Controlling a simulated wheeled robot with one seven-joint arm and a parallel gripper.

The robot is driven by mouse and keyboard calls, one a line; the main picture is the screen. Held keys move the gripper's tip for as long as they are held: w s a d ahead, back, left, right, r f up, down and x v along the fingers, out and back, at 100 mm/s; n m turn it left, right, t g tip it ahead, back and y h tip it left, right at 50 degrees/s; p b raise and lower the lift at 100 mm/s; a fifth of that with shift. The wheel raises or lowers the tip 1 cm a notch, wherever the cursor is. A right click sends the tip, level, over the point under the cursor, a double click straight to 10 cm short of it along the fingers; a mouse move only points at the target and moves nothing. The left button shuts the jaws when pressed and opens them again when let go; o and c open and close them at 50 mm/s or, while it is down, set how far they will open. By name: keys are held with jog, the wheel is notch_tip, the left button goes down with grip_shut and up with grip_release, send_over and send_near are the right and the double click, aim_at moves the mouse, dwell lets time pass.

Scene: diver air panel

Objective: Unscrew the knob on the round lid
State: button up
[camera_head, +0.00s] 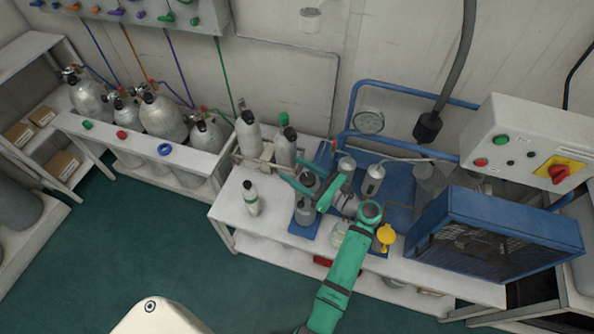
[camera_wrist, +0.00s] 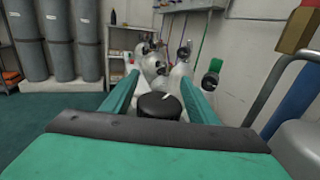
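A round black knob (camera_wrist: 160,106) with a white mark on top sits between my gripper's two teal fingers in the wrist view. My gripper (camera_wrist: 158,78) is open, with one finger on each side of the knob and a small gap visible on both sides. The lid under the knob is hidden in that view. My wrist hides part of this area.
The white bench (camera_head: 232,213) also carries a small white bottle (camera_head: 250,198), racked cylinders (camera_head: 248,133), a yellow funnel-like piece (camera_head: 386,236) and a blue-framed unit (camera_head: 495,232). A blue pipe (camera_head: 352,105) rises behind. The green floor (camera_head: 130,250) in front is clear.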

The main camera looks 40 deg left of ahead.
aim_at(314, 183)
dwell(0.3)
jog(key=d, duration=1)
jog(key=shift+s+d, duration=0.15)
jog(key=shift+d, duration=0.2)
